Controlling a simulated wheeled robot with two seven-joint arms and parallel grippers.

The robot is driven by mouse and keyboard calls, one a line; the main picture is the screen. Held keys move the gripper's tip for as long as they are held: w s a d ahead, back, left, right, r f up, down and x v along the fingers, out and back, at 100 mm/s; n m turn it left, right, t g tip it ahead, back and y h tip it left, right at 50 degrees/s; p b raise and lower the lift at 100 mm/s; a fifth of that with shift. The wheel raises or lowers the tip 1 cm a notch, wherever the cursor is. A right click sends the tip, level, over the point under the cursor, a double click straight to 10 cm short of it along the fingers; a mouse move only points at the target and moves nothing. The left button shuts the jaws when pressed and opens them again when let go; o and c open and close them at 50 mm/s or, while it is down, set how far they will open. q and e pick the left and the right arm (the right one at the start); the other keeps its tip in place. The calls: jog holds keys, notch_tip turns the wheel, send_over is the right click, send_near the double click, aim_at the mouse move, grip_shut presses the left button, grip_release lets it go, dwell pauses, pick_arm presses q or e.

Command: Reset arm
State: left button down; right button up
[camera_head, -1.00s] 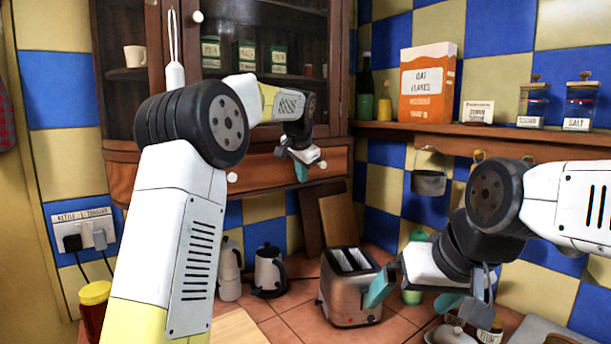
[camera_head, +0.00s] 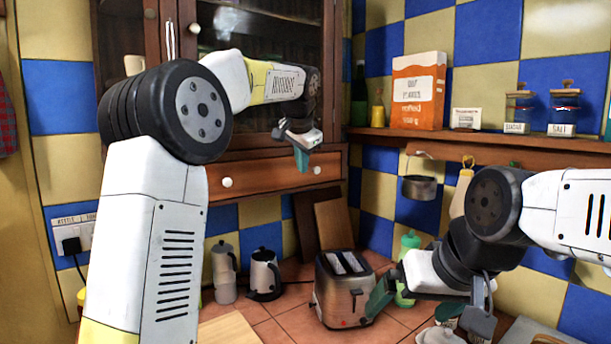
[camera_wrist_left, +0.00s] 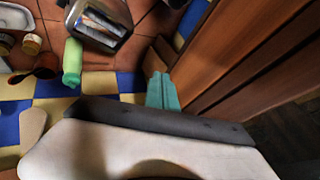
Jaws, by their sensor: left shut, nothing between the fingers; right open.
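My left gripper (camera_head: 302,158) is raised in front of the wooden wall cabinet's drawer. Its teal fingers point down, shut together with nothing between them. In the left wrist view the shut teal fingers (camera_wrist_left: 162,92) show near the middle, beside the brown wood. My right gripper (camera_head: 432,308) is low at the right, open and empty, with its teal fingers spread apart. One of these fingers is close to the right side of the toaster (camera_head: 338,300); I cannot tell whether they touch.
A kettle (camera_head: 265,274) and a moka pot (camera_head: 224,272) stand on the tiled counter. A green bottle (camera_head: 408,262) stands behind my right gripper. The shelf (camera_head: 480,136) holds an oat flakes box (camera_head: 417,92) and jars. A small pot (camera_head: 419,188) hangs below it.

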pick_arm(q)
jog(key=s+a+n, duration=0.2)
jog(key=s+a, duration=0.3)
jog(key=s, duration=0.6)
jog(key=s+a+f+n, duration=0.1)
jog(key=s+f+n, duration=0.1)
jog(key=s+f, duration=0.3)
jog(key=s+a+f+n+h, duration=0.1)
jog(key=s+f, duration=0.5)
jog(key=s, duration=0.6)
jog(key=s+a+f+n+g+h, duration=0.1)
jog(key=s+a+f+n, duration=0.1)
jog(key=s+f, duration=0.3)
jog(key=s+n, duration=0.1)
jog(key=s, duration=0.3)
jog(key=shift+s+a+f, duration=0.15)
jog(key=shift+s, duration=0.1)
